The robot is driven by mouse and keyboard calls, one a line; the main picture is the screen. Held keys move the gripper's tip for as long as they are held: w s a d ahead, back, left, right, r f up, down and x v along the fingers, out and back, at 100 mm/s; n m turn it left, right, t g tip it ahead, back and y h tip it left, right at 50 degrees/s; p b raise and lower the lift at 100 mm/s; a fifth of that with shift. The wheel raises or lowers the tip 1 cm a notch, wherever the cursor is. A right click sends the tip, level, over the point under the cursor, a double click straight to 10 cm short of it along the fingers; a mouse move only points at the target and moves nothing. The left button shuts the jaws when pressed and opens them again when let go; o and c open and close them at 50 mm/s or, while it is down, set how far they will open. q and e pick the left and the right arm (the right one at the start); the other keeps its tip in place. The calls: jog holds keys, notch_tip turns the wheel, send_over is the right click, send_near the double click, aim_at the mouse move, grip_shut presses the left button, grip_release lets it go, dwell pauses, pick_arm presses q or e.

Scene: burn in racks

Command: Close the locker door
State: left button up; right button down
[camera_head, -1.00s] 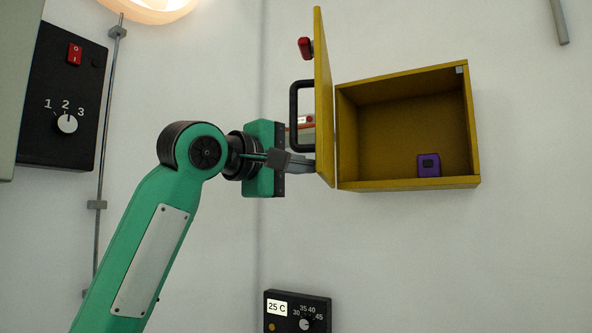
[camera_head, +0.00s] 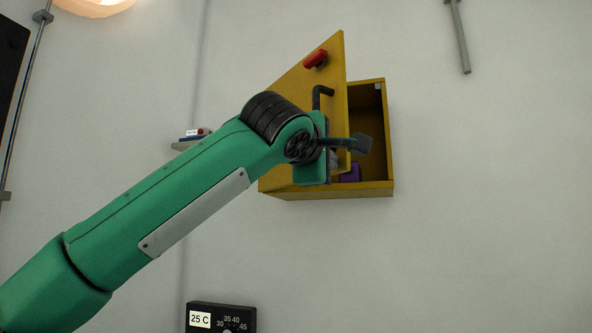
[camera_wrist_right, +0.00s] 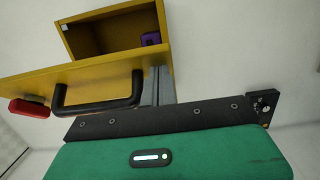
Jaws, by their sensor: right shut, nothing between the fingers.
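The yellow locker (camera_head: 378,188) is on the white wall. Its door (camera_head: 300,90) is partly open, swung toward the opening, and a dark gap shows along its right edge. The door carries a black handle (camera_head: 320,95) and a red piece (camera_head: 315,59) above it. My right gripper (camera_head: 337,160) is at the lower part of the door, shut and empty. In the right wrist view its grey fingers (camera_wrist_right: 157,87) are right by the door, beside the handle; contact is hard to tell. My left gripper is not in view.
A purple box (camera_head: 351,173) sits inside the locker. A black dial panel (camera_head: 221,317) is below.

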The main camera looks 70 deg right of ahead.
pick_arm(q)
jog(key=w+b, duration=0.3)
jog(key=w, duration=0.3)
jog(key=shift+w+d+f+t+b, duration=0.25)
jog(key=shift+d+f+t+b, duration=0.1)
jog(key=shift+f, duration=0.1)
pick_arm(e)
jog(key=s+d+n+t, duration=0.1)
jog(key=s+d+t, duration=0.1)
jog(key=s+d, duration=0.3)
jog(key=s+d+n+t, duration=0.2)
jog(key=s+d, duration=0.2)
jog(key=d, duration=0.8)
jog(key=shift+s+d+t, duration=0.3)
jog(key=shift+s+d, duration=0.05)
jog(key=shift+s, duration=0.05)
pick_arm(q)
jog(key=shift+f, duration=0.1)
pick_arm(e)
jog(key=shift+s+a+f, duration=0.1)
jog(key=shift+a, duration=0.05)
